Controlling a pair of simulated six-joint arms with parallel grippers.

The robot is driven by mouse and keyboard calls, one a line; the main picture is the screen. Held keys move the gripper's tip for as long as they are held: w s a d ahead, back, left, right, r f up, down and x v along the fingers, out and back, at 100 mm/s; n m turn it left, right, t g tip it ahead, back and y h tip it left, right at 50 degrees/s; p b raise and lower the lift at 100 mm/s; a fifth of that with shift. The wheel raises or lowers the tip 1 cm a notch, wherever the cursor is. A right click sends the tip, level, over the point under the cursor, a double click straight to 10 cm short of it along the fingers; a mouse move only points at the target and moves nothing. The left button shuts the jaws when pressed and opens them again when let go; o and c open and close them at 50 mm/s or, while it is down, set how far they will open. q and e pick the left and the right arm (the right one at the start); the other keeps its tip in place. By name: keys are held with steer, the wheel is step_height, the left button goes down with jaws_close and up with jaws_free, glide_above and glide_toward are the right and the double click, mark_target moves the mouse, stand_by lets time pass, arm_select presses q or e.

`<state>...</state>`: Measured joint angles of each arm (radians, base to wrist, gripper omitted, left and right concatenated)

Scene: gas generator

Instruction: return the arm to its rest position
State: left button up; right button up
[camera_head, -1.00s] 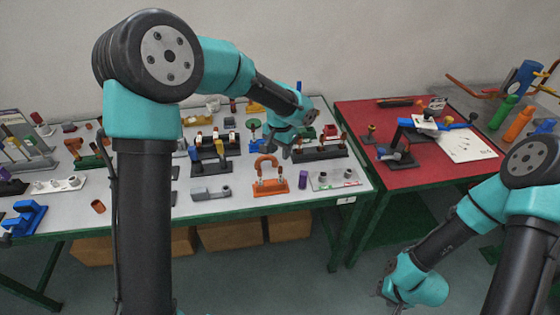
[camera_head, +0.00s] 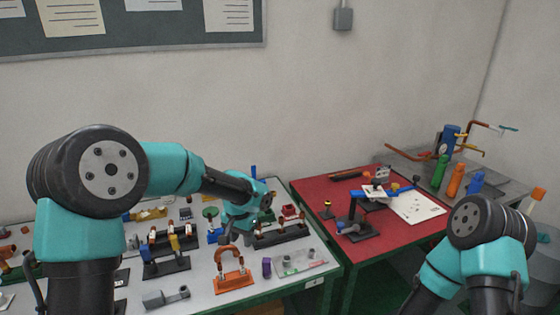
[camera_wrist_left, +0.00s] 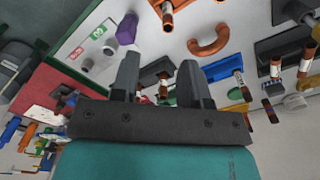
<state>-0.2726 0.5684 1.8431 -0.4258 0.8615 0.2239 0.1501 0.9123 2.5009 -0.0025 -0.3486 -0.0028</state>
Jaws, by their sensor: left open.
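My left arm reaches in from the left over the white table (camera_head: 215,293). The orange piece also shows there (camera_wrist_left: 210,42), beyond the fingertips. My right arm is at the lower right; its gripper is below the frame edge.
A purple block (camera_head: 267,267) and a small plate with fittings (camera_head: 300,262) lie near the table's front edge. A black rack (camera_head: 283,236) stands right of the left gripper. A red table (camera_head: 320,200) adjoins on the right, holding a blue-armed stand (camera_head: 357,215) and white sheet (camera_head: 418,207).

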arm_select(q)
steer(key=s+d+f+t+h, duration=0.1)
steer(key=d+f+h, duration=0.1)
steer(key=d+f, duration=0.6)
steer(key=s+d+f+t+h, duration=0.1)
steer(key=s+d+f+h, duration=0.1)
steer(key=d+f, duration=0.6)
steer(key=s+d+f+n+t+h, duration=0.1)
steer(key=s+d+f+n+t, duration=0.25)
steer(key=s+d+f, duration=0.55)
steer(key=s+a+f+g, duration=0.1)
steer(key=s+a, duration=0.3)
steer(key=a, duration=0.6)
steer(key=s+a+f+n+g+y, duration=0.1)
steer(key=s+a, duration=0.3)
steer(key=a, duration=0.6)
steer(key=s+a+f+n+g, duration=0.1)
steer(key=s+a+f+g, duration=0.1)
steer(key=a, duration=0.9)
steer(key=s+f, duration=0.1)
steer(key=s, duration=0.1)
steer(key=shift+s+f+g, duration=0.25)
steer(key=shift+s+g, duration=0.1)
steer(key=shift+s, duration=0.05)
